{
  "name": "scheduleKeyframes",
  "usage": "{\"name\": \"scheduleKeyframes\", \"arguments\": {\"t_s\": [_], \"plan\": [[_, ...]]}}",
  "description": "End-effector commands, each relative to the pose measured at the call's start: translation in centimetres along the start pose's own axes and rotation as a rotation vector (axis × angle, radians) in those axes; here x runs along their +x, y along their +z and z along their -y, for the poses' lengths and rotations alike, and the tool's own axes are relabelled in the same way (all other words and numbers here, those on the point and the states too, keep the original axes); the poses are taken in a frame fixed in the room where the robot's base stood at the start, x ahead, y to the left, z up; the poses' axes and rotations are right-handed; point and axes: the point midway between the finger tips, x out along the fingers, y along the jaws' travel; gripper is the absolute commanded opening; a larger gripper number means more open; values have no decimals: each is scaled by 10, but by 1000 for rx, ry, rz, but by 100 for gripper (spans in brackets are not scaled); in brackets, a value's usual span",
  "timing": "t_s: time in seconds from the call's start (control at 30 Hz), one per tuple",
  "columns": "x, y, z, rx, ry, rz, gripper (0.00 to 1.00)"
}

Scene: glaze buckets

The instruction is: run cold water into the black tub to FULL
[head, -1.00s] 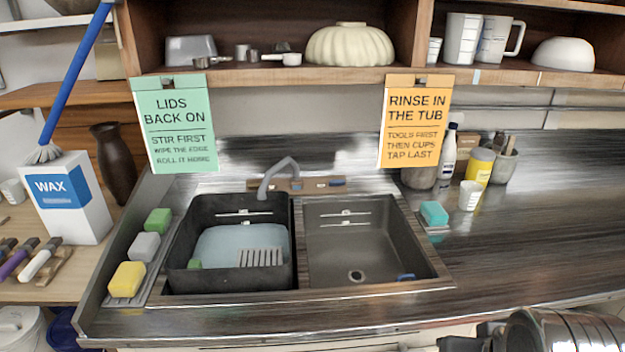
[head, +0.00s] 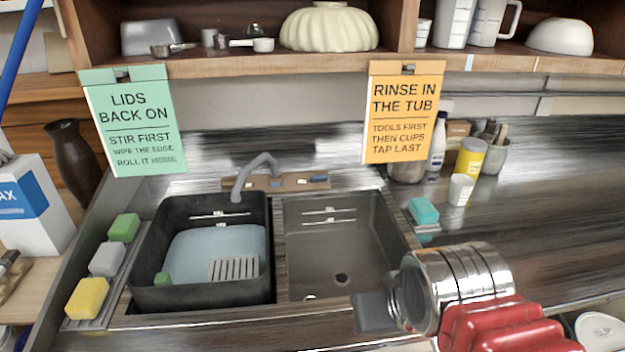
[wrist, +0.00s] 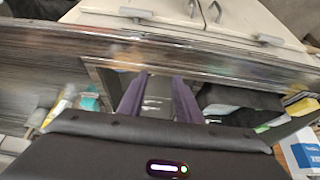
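The black tub (head: 160,285) sits in the left sink basin. Pale blue water (head: 215,248) lies low in it, below white marks (head: 221,214) on its back wall; lettering there is too small to read. The grey tap (head: 257,168) arches over the tub's back edge; no stream is visible. Behind it, a wooden strip carries a small blue part (head: 319,179), perhaps a tap control. My gripper (wrist: 158,82) shows two purple fingers apart, with nothing between them.
The right basin (head: 340,250) is empty of water. Sponges (head: 107,259) lie left of the tub; a teal sponge (head: 423,211) lies right. An orange sign (head: 403,115) and a green sign (head: 132,125) hang from the shelf. A white cup (head: 460,189) stands on the counter.

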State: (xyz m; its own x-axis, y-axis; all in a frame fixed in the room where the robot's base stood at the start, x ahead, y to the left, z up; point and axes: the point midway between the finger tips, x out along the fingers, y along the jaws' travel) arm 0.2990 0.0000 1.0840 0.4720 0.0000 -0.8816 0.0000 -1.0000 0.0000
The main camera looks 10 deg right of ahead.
Motion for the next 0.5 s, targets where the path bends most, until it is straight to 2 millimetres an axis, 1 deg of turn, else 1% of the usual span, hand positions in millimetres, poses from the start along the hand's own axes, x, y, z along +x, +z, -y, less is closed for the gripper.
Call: {"name": "scheduleKeyframes", "arguments": {"t_s": [0.17,0.2,0.37,0.47,0.5], "plan": [[0,0,0,0,0,0,31],[0,0,0,0,0,0,33],[2,-6,0,0,0,-8,44],[7,-18,2,0,0,-28,51],[10,-26,4,0,-1,-40,54]]}}
